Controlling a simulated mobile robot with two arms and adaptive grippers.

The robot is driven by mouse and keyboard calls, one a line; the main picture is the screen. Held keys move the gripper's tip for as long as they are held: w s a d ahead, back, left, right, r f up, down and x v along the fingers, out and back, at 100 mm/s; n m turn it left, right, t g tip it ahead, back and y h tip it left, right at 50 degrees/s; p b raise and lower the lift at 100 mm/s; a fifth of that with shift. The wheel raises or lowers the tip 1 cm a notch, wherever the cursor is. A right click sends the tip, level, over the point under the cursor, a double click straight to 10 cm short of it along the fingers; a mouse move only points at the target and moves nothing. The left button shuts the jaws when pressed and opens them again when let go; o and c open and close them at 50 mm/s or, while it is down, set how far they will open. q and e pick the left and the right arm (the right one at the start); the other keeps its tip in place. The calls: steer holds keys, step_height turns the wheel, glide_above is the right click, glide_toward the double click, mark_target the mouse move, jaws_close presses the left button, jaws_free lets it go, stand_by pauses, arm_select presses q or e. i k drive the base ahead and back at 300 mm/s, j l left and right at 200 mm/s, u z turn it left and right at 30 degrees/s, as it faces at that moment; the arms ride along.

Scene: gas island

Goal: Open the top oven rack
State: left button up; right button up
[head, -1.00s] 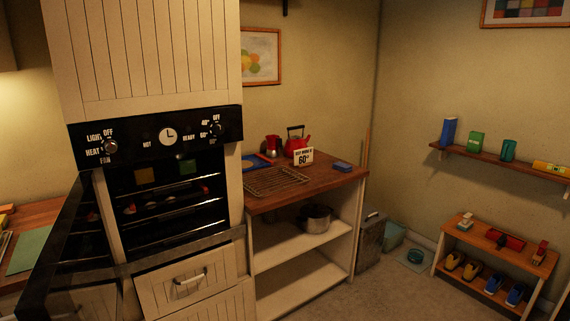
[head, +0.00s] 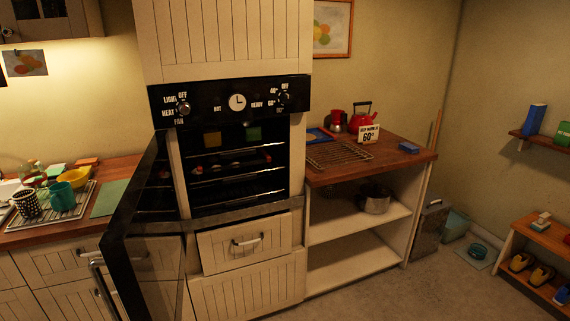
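The oven (head: 238,150) stands in a tall white cabinet, with a black control panel (head: 232,101) above its opening. Its door (head: 150,225) is swung open to the left. Inside, several horizontal racks show, and the top rack (head: 238,154) appears to be pushed in, with small objects on or near it. A yellow square and a green square show at the top of the opening. Neither of my grippers is in the head view.
The open door juts out at the left. A wooden counter (head: 400,152) at the right holds a wire rack (head: 338,154), a red kettle (head: 360,118) and a "60" sign. A dish rack (head: 55,205) stands on the left counter. The floor at right front is clear.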

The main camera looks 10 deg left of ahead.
mark_target(226, 154)
steer(key=j, duration=0.8)
steer(key=i+j+u, duration=0.1)
steer(key=j, duration=0.65)
steer(key=i+j, duration=0.1)
steer(key=j, duration=0.7)
steer(key=l, duration=1.25)
steer(key=u, duration=0.05)
